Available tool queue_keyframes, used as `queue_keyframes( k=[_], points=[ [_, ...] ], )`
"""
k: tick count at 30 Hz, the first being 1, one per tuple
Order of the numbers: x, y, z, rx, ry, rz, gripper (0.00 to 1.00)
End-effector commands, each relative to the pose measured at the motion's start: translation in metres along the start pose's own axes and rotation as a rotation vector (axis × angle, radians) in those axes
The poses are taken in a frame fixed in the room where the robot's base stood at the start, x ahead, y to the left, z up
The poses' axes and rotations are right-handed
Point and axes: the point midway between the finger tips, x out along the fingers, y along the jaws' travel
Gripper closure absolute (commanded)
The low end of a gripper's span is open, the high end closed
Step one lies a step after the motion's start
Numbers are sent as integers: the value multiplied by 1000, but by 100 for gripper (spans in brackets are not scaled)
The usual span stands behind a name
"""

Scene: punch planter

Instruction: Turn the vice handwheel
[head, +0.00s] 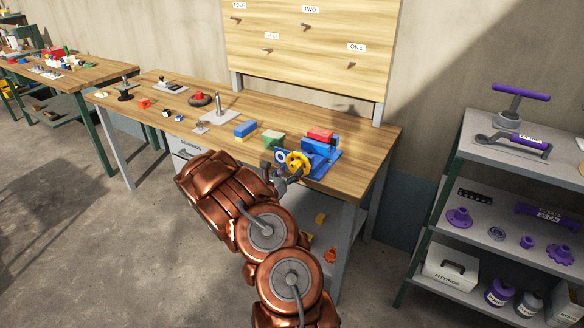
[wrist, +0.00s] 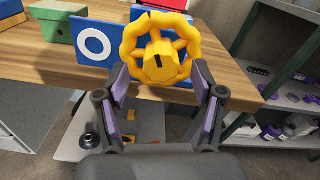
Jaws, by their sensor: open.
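The vice handwheel (head: 299,163) is yellow with a scalloped rim and sits at the front of the blue vice (head: 319,150) on the workbench. In the wrist view the handwheel (wrist: 160,48) faces me, with a yellow hub bearing a dark mark. My gripper (wrist: 160,85) is open, its two purple-padded fingers spread just below and to either side of the wheel's lower rim. I cannot tell whether a finger touches the rim. In the head view my gripper (head: 284,177) is small and partly hidden by my arm, close to the wheel.
A blue plate with a white ring (wrist: 94,45) stands left of the wheel, beside a green box (wrist: 62,18). The wooden workbench (head: 377,146) has bare room right of the vice. A shelf rack (head: 478,158) with purple parts stands further right.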

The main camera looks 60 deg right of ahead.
Motion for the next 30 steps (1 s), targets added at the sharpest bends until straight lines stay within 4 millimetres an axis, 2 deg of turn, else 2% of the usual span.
queue_keyframes(
  k=[6, 15, 30],
  points=[
    [15, -1, -1, -1, 2, -2, 32],
    [17, -1, -1, -1, 1, -1, 32],
    [17, 0, 0, -1, 1, -1, 83]
  ],
)
